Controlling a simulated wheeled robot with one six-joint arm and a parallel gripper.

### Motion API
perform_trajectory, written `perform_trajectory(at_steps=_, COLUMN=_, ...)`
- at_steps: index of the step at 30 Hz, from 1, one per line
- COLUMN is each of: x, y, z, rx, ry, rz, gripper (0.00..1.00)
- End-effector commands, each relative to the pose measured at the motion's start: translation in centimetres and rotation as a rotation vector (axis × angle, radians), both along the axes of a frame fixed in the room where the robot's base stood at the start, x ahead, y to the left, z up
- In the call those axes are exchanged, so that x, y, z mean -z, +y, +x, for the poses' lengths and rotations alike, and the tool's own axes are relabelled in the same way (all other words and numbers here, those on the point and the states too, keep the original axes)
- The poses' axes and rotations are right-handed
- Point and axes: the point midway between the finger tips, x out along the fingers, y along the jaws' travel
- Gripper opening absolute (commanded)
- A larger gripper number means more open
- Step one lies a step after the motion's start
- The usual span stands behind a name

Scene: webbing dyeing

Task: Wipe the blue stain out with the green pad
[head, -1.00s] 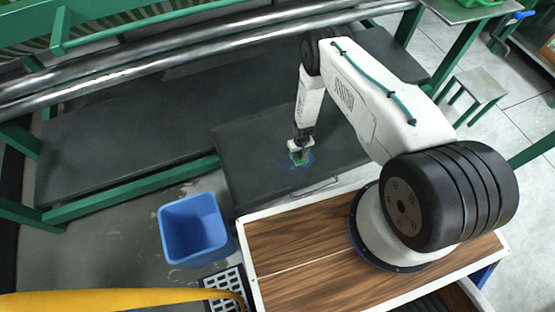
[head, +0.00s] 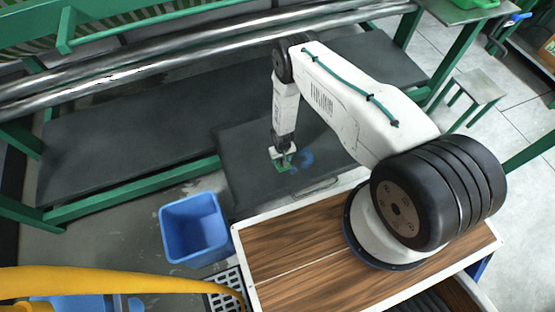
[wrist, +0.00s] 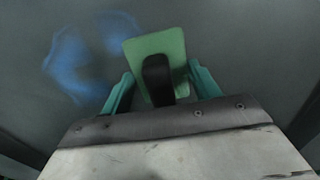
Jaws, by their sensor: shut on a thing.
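The green pad (wrist: 158,48) has a black handle (wrist: 158,80). My gripper (wrist: 160,88) is shut on that handle, with a teal finger on each side in the wrist view. In the head view the pad (head: 283,168) is under my gripper (head: 284,155), on or just above the dark panel; contact cannot be told. The blue stain (head: 303,159) lies on the panel just right of the pad. In the wrist view the stain (wrist: 78,62) is a ring-like smear left of the pad, fainter toward its top. Part of it may be hidden beneath the pad.
The dark panel (head: 245,185) has free room around the stain. A metal handle (head: 315,188) is at its near edge. A blue bin (head: 192,228) stands on the floor at left. Steel rollers (head: 150,75) run along the back. A grey stool (head: 478,85) is at right.

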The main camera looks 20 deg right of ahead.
Motion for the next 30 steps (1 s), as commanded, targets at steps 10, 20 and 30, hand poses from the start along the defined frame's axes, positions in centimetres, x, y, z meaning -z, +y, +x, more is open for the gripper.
perform_trajectory(at_steps=10, x=-0.6, y=1.3, z=0.1, rx=0.017, ry=0.0, rz=0.0, gripper=0.43)
perform_trajectory(at_steps=20, x=-4.3, y=1.4, z=0.1, rx=0.015, ry=-0.001, rz=0.0, gripper=0.43)
perform_trajectory(at_steps=30, x=-7.3, y=1.5, z=0.0, rx=0.014, ry=0.0, rz=0.0, gripper=0.43)
